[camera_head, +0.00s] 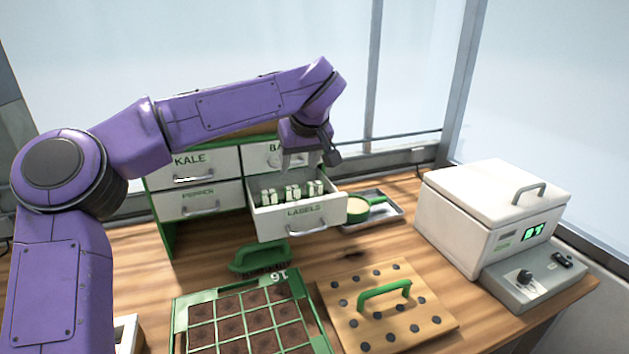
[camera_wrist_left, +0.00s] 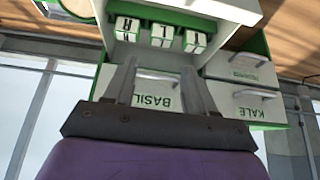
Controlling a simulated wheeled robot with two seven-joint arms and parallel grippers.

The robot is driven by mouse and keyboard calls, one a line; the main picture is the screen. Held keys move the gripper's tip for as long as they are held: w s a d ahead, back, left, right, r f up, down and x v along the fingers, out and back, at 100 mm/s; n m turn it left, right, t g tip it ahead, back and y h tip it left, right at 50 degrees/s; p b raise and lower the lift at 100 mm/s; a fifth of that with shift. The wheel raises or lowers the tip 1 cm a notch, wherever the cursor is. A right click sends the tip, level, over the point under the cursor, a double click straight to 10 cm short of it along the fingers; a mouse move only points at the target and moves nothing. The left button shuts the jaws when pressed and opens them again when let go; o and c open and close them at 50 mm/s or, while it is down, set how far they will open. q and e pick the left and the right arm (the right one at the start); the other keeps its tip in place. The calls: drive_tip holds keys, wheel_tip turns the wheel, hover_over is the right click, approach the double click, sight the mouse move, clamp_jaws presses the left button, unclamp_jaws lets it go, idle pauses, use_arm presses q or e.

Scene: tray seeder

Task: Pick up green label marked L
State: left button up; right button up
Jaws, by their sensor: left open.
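Several small white blocks with green parts and dark letters, the labels (camera_head: 293,192), stand in the open drawer marked LABELS (camera_head: 315,213). In the left wrist view they show upside down near the top; the middle label (camera_wrist_left: 163,35) seems to carry an L-like mark, but the letters are too small to be sure. My left gripper (camera_head: 308,155) hangs above the back of the open drawer, in front of the BASIL drawer. In the wrist view its two fingers (camera_wrist_left: 158,68) are apart with nothing between them, short of the labels. My right gripper is not in view.
A metal tray (camera_head: 385,212) with a scoop lies right of the drawer. A green brush (camera_head: 258,258), seed tray (camera_head: 180,318), wooden dibber board (camera_head: 435,318) and white box (camera_head: 455,215) occupy the table.

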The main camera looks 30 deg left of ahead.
sight(292, 187)
use_arm(q)
drive_tip(key=x, duration=0.9)
drive_tip(key=shift+a+f, duration=0.15)
drive_tip(key=shift+f, duration=0.25)
drive_tip(key=shift+s+r, duration=0.1)
drive_tip(key=shift+s, duration=0.05)
drive_tip(key=c, duration=0.8)
